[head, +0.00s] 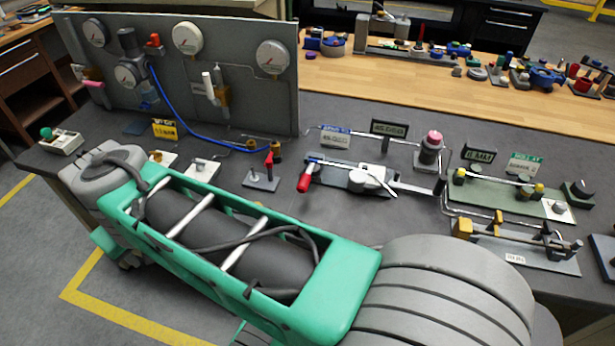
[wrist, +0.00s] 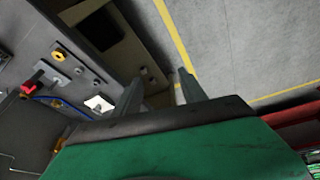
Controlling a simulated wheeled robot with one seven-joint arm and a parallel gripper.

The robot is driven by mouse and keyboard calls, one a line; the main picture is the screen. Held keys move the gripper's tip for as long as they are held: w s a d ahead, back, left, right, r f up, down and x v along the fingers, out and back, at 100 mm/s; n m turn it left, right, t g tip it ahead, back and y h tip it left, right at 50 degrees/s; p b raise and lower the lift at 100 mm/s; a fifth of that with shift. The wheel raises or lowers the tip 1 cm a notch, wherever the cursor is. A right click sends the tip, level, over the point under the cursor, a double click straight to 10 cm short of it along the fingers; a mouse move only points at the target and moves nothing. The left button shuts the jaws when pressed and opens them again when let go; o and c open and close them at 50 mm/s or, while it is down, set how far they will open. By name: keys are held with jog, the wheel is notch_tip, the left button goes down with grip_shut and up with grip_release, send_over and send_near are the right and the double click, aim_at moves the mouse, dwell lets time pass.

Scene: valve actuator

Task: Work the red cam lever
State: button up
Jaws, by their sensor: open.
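Two red-handled parts stand on the grey bench, and I cannot tell for sure which is the cam lever. One is a small upright red lever (head: 268,161) on a grey plate, left of centre in the head view. The other is a red grip (head: 304,182) at the left end of a silver clamp-like fixture. A red handle (wrist: 35,83) shows at the left edge of the wrist view, beside a yellow ring. My gripper (wrist: 160,88) is open and empty in the wrist view, its fingers apart from the handle. I do not make out the fingers in the head view.
A grey gauge panel (head: 225,80) with a hanging blue hose (head: 185,132) stands at the back left. A pink-topped post (head: 431,148) and a green fixture plate (head: 492,196) lie to the right. My arm covers the front of the bench. Yellow-lined floor lies beyond the bench edge.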

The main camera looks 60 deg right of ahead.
jog(key=s+d+f+m+g+h+b, duration=0.1)
jog(key=d+m+b, duration=0.2)
jog(key=d, duration=0.6)
jog(key=d+f+m+g+b, duration=0.1)
jog(key=d+m+g+b, duration=0.15)
jog(key=d, duration=0.65)
jog(key=m+y+b, duration=0.2)
jog(key=m+b, duration=0.5)
jog(key=m, duration=0.2)
send_over(304, 180)
notch_tip(304, 180, down, 3)
jog(key=shift+r, duration=0.1)
notch_tip(304, 180, down, 7)
jog(key=b, duration=0.6)
jog(key=shift+r, duration=0.15)
jog(key=shift+f+b, duration=0.25)
jog(key=shift+b, duration=0.2)
jog(key=shift+r, duration=0.1)
jog(key=shift+c, duration=0.3)
grip_shut()
